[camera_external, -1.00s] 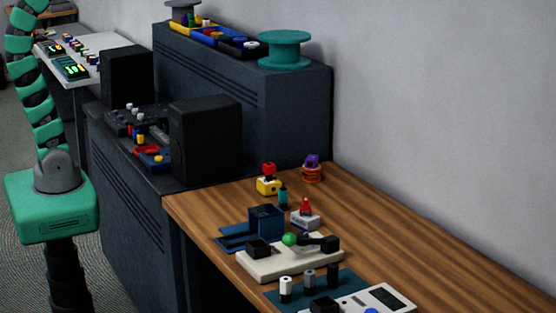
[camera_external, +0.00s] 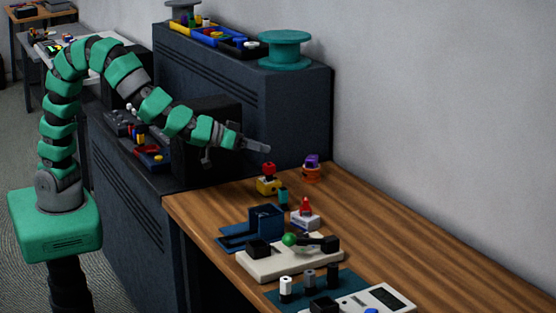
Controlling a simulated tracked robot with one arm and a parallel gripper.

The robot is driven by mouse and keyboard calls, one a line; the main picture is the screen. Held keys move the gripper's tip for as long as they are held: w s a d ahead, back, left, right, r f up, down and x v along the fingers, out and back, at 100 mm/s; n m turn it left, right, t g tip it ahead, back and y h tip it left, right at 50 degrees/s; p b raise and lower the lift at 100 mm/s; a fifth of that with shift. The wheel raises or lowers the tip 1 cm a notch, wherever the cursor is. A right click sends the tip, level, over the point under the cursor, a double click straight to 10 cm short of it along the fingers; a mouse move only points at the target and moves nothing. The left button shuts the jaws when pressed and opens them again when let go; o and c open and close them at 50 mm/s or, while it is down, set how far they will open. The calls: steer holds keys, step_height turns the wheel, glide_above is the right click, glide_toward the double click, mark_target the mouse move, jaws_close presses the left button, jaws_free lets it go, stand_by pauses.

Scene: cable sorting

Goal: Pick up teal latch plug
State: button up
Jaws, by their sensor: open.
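The teal latch plug is most likely the small teal upright piece (camera_external: 283,196) on the wooden desk. It stands just in front of a yellow block with a red knob (camera_external: 268,182) and behind a white block with a red cone (camera_external: 305,216). My gripper (camera_external: 240,156) is open and empty, with its fingers spread apart. It hangs in the air above and to the left of the teal piece, near the dark cabinet, and appears not to touch anything. The lower part of the teal piece is partly hidden by neighbouring things.
A blue open box (camera_external: 266,220) stands close in front of the teal piece. An orange ring stack with a purple top (camera_external: 312,172) is behind right. A cream base with a green ball (camera_external: 275,264) lies nearer. The desk's right side (camera_external: 420,240) is clear.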

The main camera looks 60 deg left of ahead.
steer(key=y, duration=0.2)
glide_toward(279, 191)
steer(key=v, duration=0.3)
steer(key=shift+m, duration=0.3)
steer(key=x, duration=0.3)
steer(key=b+x, duration=0.1)
steer(key=x, duration=0.1)
steer(key=b+x, duration=0.1)
steer(key=x, duration=0.2)
steer(key=shift+w+d+f, duration=0.1)
steer(key=shift+w+d, duration=0.2)
steer(key=shift+d, duration=0.05)
steer(key=shift+a+b+x, duration=0.15)
steer(key=shift+b+x, duration=0.4)
steer(key=shift+x, duration=0.8)
steer(key=shift+a+b+x, duration=0.2)
steer(key=shift+b+x, duration=0.3)
steer(key=shift+x, duration=0.85)
jaws_close()
